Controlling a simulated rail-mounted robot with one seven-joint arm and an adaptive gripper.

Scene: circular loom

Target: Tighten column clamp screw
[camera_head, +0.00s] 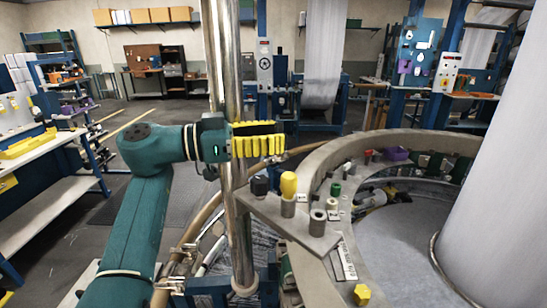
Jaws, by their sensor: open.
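The shiny metal column (239,220) stands upright left of the loom ring. A grey bracket plate (275,217) reaches right from it over the ring's near edge. On the plate are a black knob (259,186), a yellow-capped post (289,185) and a bare grey post (318,222). I cannot tell which of these is the clamp screw. My gripper (260,138) has yellow ribbed fingers, points right and is open, with nothing seen between them. It is at the column in the picture, above and left of the yellow cap, apart from it.
The ring-shaped loom frame (390,138) curves around a large white cylinder (505,180) at right. A yellow knob (362,294) sits on its near edge. Hoses and fittings crowd the column's foot. A white workbench (45,210) stands at left, with open floor between.

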